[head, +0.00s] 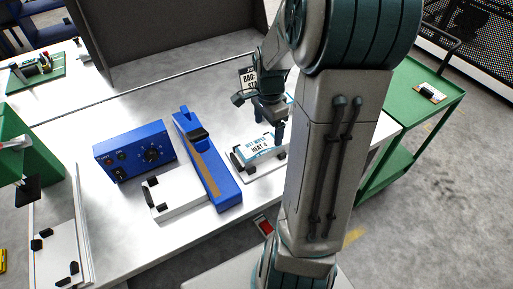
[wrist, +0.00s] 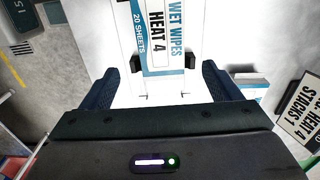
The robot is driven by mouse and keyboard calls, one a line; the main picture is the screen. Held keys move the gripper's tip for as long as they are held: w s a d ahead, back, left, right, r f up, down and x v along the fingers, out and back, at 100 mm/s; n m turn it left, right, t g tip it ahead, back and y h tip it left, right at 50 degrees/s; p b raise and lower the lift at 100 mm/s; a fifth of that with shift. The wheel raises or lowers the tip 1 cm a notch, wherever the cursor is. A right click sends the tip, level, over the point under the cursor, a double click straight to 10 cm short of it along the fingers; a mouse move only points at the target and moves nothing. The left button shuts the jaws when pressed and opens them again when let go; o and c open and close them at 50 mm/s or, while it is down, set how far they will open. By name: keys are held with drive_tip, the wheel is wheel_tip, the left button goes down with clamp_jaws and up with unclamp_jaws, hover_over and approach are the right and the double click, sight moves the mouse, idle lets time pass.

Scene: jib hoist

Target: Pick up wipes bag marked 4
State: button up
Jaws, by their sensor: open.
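The wipes bag marked 4 (head: 257,149) is a flat white and blue packet with the print "WET WIPES HEAT 4". It lies on a white plate (head: 264,170) with dark stops, on the worktable. The wrist view shows its label (wrist: 165,40) close up, reading "20 SHEETS" too. My gripper (head: 268,132) is pointed down over the bag. In the wrist view the two dark fingers of my gripper (wrist: 160,76) stand apart, one on each side of the bag's near end. Nothing is held. My arm hides part of the table to the right.
A long blue sealer (head: 215,165) and a blue control box (head: 135,150) stand left of the bag. A sign (head: 249,80) is behind my gripper; a sign reading "STACKS 1" (wrist: 300,112) shows in the wrist view. A green cart (head: 405,95) stands right.

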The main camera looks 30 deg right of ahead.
sight(267, 143)
drive_tip(key=shift+w+d+f+p, duration=0.1)
drive_tip(key=shift+f+p, duration=0.3)
drive_tip(key=shift+f, duration=3.7)
drive_tip(key=c, duration=1.1)
